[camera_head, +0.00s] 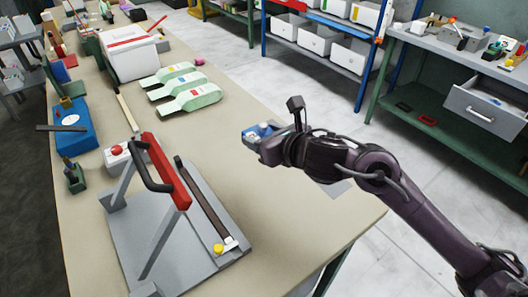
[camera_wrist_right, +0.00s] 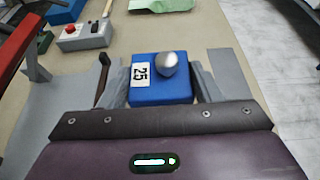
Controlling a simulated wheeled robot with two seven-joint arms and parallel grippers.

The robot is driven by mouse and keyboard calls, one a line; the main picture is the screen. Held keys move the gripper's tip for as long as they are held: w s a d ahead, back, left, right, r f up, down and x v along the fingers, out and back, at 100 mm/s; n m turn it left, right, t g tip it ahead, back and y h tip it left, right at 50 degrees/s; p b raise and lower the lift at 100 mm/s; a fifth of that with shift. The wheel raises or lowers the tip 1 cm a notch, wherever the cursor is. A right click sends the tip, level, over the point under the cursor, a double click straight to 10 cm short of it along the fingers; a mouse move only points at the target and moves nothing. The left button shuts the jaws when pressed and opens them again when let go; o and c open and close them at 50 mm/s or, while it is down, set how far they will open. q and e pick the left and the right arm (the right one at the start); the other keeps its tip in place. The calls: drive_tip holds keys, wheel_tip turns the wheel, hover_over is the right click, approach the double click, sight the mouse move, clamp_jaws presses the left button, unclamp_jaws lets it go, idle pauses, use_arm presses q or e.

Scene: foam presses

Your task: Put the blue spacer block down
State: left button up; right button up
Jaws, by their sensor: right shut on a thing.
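The blue spacer block (camera_wrist_right: 150,92) carries a white label reading 25 and a round silver knob on top. It sits between the two grey fingers of my right gripper (camera_wrist_right: 163,84), which is shut on it. In the head view the block (camera_head: 250,133) shows only in part at the tip of my right gripper (camera_head: 262,138), over the right side of the table. I cannot tell whether the block touches the table. A flat grey patch (camera_head: 340,187) shows partly under my right arm. My left gripper is not in view.
A press with a red bar (camera_head: 165,170) and grey base (camera_head: 205,262) stands front left of the gripper. Green-white bottle shapes (camera_head: 190,98), a white box (camera_head: 132,58) and a blue case (camera_head: 72,127) lie farther back. The tan tabletop between press and gripper is clear.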

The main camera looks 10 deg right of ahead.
sight(265, 123)
drive_tip(key=shift+d+r+p, duration=0.1)
drive_tip(key=shift+r+p, duration=0.25)
drive_tip(key=shift+r, duration=1.45)
drive_tip(key=s+d+r+m+t+h, duration=0.1)
drive_tip(key=s+d+r+m+h, duration=0.1)
drive_tip(key=d, duration=0.5)
drive_tip(key=r+m+h, duration=0.1)
drive_tip(key=m+h, duration=0.1)
drive_tip(key=h, duration=0.1)
drive_tip(key=shift+r, duration=0.25)
drive_tip(key=shift+f, duration=0.1)
drive_tip(key=shift+a, duration=0.1)
drive_tip(key=shift+a, duration=0.25)
drive_tip(key=shift+d, duration=0.35)
